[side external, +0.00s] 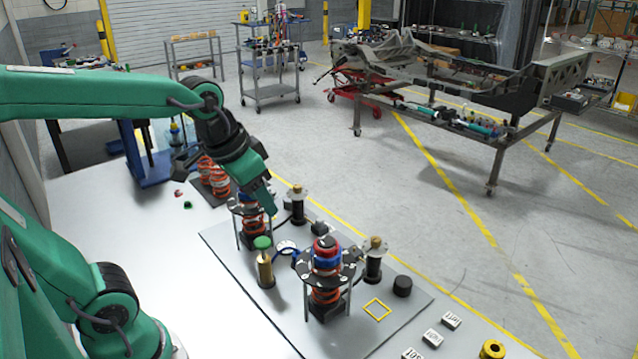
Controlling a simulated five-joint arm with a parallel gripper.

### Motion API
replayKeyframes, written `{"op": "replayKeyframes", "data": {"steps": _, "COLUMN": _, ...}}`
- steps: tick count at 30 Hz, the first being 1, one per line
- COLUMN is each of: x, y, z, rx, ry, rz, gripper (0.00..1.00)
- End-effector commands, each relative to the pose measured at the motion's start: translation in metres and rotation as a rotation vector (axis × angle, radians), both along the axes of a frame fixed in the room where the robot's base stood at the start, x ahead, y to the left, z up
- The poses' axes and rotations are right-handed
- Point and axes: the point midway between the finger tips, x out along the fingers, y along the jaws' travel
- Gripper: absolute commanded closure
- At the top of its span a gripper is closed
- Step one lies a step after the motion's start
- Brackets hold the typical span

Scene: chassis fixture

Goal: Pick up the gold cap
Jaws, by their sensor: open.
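A gold, ring-like piece with a dark centre (492,349), which looks like the gold cap, lies on the white table at the bottom right edge of the picture, partly cut off. My gripper (270,200) is on the green arm, far up and left of it, pointing down beside the rear spring assembly. It is open, and I see nothing between its fingers. The fingertips are small and partly merge with the parts behind them.
Spring assemblies (327,262) with round plates stand on a grey board (395,318). A brass cylinder with a green top (265,268) and black posts with tan tops (374,262) stand nearby. Small white labelled blocks (433,338) lie at front right.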

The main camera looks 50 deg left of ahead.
Motion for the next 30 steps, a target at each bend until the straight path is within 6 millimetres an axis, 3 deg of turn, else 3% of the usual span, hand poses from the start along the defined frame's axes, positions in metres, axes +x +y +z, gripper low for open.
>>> {"op": "replayKeyframes", "data": {"steps": 14, "x": 0.084, "y": 0.015, "z": -0.024, "rx": 0.027, "ry": 0.143, "rz": -0.066, "gripper": 0.54}}
{"op": "replayKeyframes", "data": {"steps": 23, "x": 0.134, "y": 0.027, "z": -0.058, "rx": 0.035, "ry": 0.229, "rz": -0.111, "gripper": 0.54}}
{"op": "replayKeyframes", "data": {"steps": 30, "x": 0.171, "y": 0.038, "z": -0.095, "rx": 0.037, "ry": 0.297, "rz": -0.148, "gripper": 0.54}}
